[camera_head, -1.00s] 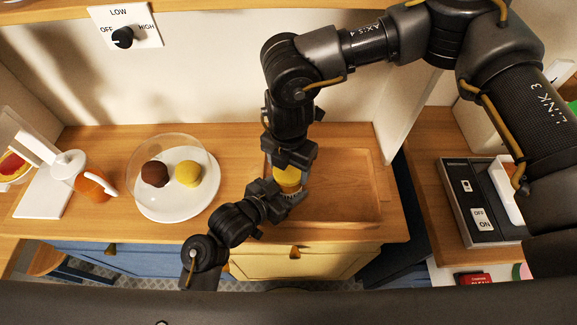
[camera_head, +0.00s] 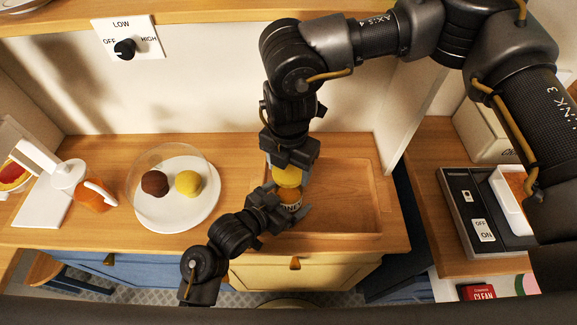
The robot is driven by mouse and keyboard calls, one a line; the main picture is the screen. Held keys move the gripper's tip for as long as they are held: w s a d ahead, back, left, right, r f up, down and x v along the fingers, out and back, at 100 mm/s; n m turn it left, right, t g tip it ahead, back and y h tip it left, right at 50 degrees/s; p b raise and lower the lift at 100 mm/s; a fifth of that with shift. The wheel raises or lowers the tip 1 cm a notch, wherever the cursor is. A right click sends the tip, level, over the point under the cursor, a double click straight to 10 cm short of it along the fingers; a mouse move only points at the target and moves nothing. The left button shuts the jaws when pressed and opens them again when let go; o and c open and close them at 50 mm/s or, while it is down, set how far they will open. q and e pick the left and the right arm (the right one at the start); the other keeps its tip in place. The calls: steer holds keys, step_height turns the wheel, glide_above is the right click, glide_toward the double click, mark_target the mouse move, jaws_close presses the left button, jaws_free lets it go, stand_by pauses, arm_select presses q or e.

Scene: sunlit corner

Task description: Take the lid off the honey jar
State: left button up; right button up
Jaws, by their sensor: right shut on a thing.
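The honey jar (camera_head: 291,200) stands at the left part of the shallow wooden tray (camera_head: 350,233), amber with a pale label, partly hidden by my grippers. Its yellow lid (camera_head: 287,178) is above the jar. My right gripper (camera_head: 289,168) comes from above and is shut on the lid. More amber shows below the lid, but I cannot tell whether the lid is clear of the rim. My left gripper (camera_head: 285,208) is low at the jar's body, with fingers around it. Whether those fingers press on the jar is not clear.
A plate (camera_head: 185,215) with brown and yellow round treats under a clear dome stands left of the tray. An orange pitcher (camera_head: 90,200) is farther left. A dark switch box (camera_head: 480,215) is at the right. The tray's right part is empty.

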arm_select(q)
steer(key=shift+r, duration=0.1)
steer(key=v, duration=1.2)
